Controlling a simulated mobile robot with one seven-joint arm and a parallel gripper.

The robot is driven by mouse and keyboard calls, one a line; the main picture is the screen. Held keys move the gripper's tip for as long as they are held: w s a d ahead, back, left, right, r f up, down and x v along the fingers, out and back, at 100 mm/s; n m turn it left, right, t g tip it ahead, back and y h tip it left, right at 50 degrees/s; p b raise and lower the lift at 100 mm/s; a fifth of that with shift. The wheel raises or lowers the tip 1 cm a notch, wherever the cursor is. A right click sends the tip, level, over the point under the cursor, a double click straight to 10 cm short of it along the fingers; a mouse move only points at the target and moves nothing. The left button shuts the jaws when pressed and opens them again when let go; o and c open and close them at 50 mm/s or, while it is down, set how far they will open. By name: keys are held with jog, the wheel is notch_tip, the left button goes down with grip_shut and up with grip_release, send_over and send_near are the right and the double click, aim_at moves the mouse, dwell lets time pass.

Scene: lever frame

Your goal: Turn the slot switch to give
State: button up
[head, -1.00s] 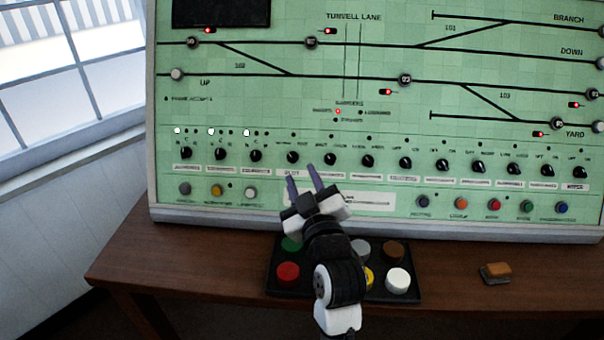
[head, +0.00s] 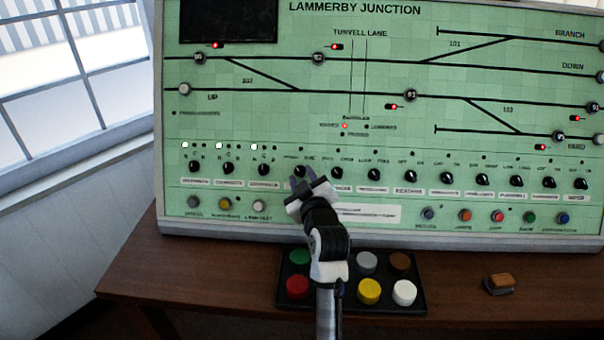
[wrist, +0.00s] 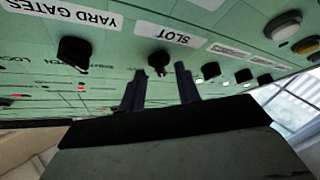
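The slot switch (head: 299,171) is a small black rotary knob in the row of knobs on the green panel. In the wrist view, which is upside down, its knob (wrist: 159,60) sits by the label "SLOT". My gripper (head: 303,180) is in front of this knob in the head view and covers its label. In the wrist view my gripper (wrist: 160,72) is open, with its dark fingers apart and the knob appearing between their tips. I cannot tell how deep the fingers reach. The position markings are too small to read.
A neighbouring knob (wrist: 74,52) is by the label "YARD GATES". Several similar knobs line the row. Push buttons (head: 497,216) run below. A black tray (head: 420,296) of coloured buttons stands on the desk under my arm; a brown block (head: 499,284) lies to the right.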

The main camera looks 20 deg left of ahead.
jog(key=shift+w+a, duration=0.25)
grip_shut()
